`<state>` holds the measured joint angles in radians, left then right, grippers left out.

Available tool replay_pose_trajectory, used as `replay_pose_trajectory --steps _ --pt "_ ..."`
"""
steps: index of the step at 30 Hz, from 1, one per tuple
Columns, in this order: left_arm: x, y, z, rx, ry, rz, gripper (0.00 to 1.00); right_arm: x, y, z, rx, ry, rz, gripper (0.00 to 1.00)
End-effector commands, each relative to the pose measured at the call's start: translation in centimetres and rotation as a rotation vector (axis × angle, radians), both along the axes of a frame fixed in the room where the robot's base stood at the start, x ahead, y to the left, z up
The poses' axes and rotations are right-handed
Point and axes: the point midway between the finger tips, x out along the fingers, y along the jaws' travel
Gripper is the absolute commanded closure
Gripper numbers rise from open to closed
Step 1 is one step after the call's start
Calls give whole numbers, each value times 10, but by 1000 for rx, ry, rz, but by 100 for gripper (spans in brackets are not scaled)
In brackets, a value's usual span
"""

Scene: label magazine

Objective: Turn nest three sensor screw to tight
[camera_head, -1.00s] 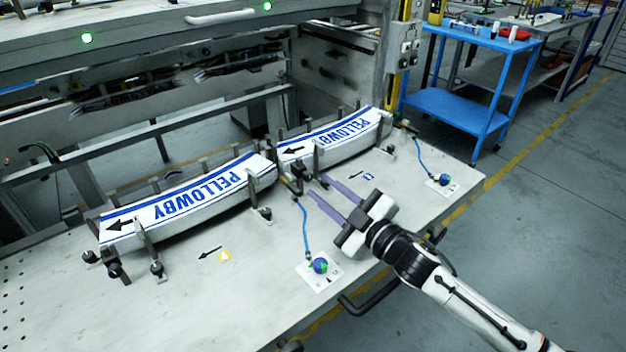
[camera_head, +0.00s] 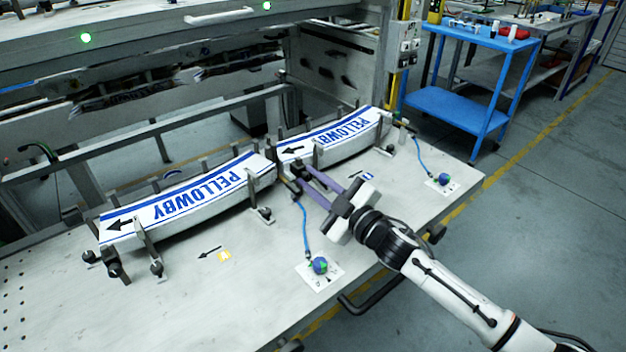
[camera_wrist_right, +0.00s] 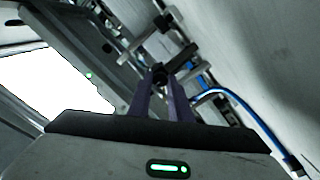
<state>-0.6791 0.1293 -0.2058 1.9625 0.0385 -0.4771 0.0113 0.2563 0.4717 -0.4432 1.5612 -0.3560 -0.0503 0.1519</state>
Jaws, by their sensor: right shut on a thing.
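My right gripper (camera_head: 304,179) reaches in from the lower right of the head view, its purple fingers at the gap between two label stacks. It is shut on a small dark screw knob (camera_wrist_right: 160,72), which the wrist view shows between the fingertips. The fingers partly cover it, and its turn position cannot be read. A blue cable (camera_head: 305,229) runs from beside this spot to a blue-green ball (camera_head: 319,265) on a white plate. No number that marks nest three is legible. My left gripper is out of view.
A left stack of PELLOWBY labels (camera_head: 190,200) and a right stack (camera_head: 335,138) stand between upright posts and black knobs. A second blue-green ball (camera_head: 444,179) with a cable sits at the right.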

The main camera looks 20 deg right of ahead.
Motion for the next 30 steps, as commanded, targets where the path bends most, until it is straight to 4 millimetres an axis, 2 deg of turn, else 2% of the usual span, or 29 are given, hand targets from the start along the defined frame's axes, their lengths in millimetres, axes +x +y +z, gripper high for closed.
replay_pose_trajectory --steps 4,12,13,15,24,30 --pt "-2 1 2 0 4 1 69 0 0 0 -95 -34 -1 100" --pt "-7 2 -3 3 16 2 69 0 0 -1 -109 -39 -1 100" --pt "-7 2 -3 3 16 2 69 0 0 -1 -108 -39 -1 80" --pt "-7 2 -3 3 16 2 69 0 0 -1 -108 -39 -1 74" --pt "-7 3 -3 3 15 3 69 -2 -1 -1 -108 -38 0 74" --pt "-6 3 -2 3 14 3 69 -26 -9 -2 -109 -36 1 74"
